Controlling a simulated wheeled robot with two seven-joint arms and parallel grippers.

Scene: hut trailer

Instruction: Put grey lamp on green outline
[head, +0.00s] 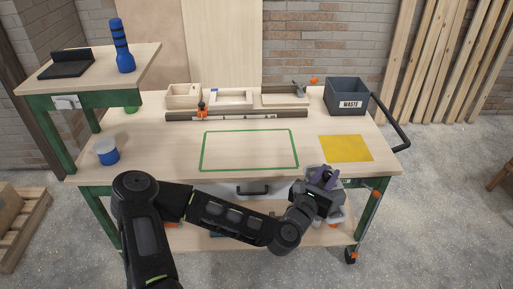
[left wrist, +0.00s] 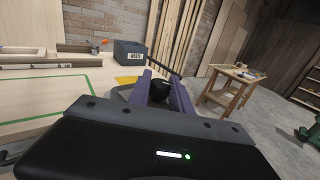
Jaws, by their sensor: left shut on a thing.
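The green outline (head: 250,169) is a rectangle marked on the middle of the bench top, and its inside is bare. Part of it also shows in the left wrist view (left wrist: 45,79). My left gripper (head: 325,178) is at the bench's front right edge, right of the outline and in front of the yellow patch. Its purple fingers (left wrist: 170,93) are shut on a dark rounded part (left wrist: 158,90). A grey body beside the fingers appears to be the grey lamp (left wrist: 125,92), mostly hidden by the gripper. My right gripper is not in view.
A yellow patch (head: 346,149) lies right of the outline. A grey waste bin (head: 346,97), trays (head: 230,98) and a dark rail (head: 235,115) stand behind. A blue and white pot (head: 107,152) is at left. A blue flashlight (head: 122,47) stands on the raised shelf.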

